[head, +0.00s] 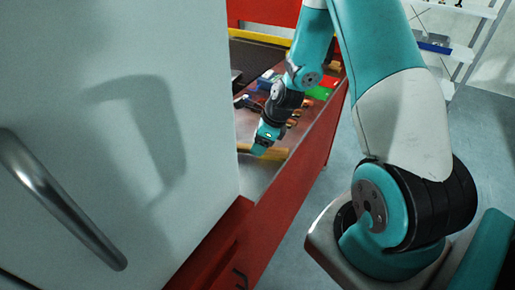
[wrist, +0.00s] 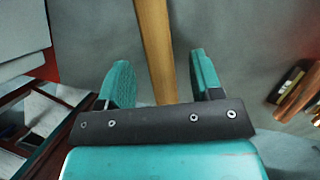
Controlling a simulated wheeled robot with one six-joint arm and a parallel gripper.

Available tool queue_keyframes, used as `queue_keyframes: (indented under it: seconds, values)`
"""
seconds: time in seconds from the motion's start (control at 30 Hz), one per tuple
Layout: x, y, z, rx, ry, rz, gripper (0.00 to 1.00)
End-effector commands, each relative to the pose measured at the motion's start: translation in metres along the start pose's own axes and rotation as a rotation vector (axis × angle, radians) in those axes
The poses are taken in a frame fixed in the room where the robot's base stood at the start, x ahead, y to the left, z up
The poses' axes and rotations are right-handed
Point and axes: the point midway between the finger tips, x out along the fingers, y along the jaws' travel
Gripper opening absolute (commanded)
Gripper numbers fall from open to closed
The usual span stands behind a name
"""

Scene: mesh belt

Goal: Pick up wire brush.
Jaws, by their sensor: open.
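A long wooden bar, seemingly the wire brush (wrist: 155,40), lies on the grey surface in the wrist view. No bristles show, so I cannot be sure of it. It also shows as a tan strip in the head view (head: 270,153). My gripper (wrist: 163,72) is open, with one teal finger on each side of the bar. The bar runs between the fingers and its near end is hidden behind the gripper's dark crossbar. I cannot tell whether the fingers touch it. In the head view my gripper (head: 262,142) points down just above the strip.
A red-sided bench (head: 300,165) holds the grey surface. Several dark and orange tools (head: 291,124) and a green box (head: 320,92) lie behind my gripper. A large grey cabinet door (head: 110,110) stands close at left. Shelves (head: 450,50) stand at back right.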

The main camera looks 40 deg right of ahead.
Motion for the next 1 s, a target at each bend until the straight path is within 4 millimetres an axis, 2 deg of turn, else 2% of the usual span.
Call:
queue_keyframes:
  seconds: [0.2, 0.47, 0.57, 0.7, 0.73, 0.77, 0.8, 1.0]
  values:
    - [0.025, 0.001, 0.0, 0.0, 0.001, 0.003, 0.6]
    - [0.029, 0.0, 0.0, 0.0, -0.001, -0.001, 0.6]
    - [0.029, 0.0, 0.0, 0.0, -0.001, 0.0, 0.41]
    - [0.029, 0.0, 0.0, 0.0, 0.0, 0.0, 0.09]
    - [0.029, 0.0, 0.0, -0.001, 0.0, 0.0, 0.04]
    - [0.028, 0.0, 0.0, 0.0, 0.0, 0.0, 0.04]
    - [0.028, 0.0, 0.0, -0.001, -0.001, 0.0, 0.0]
    - [0.028, 0.0, 0.001, -0.001, -0.001, 0.0, 0.0]
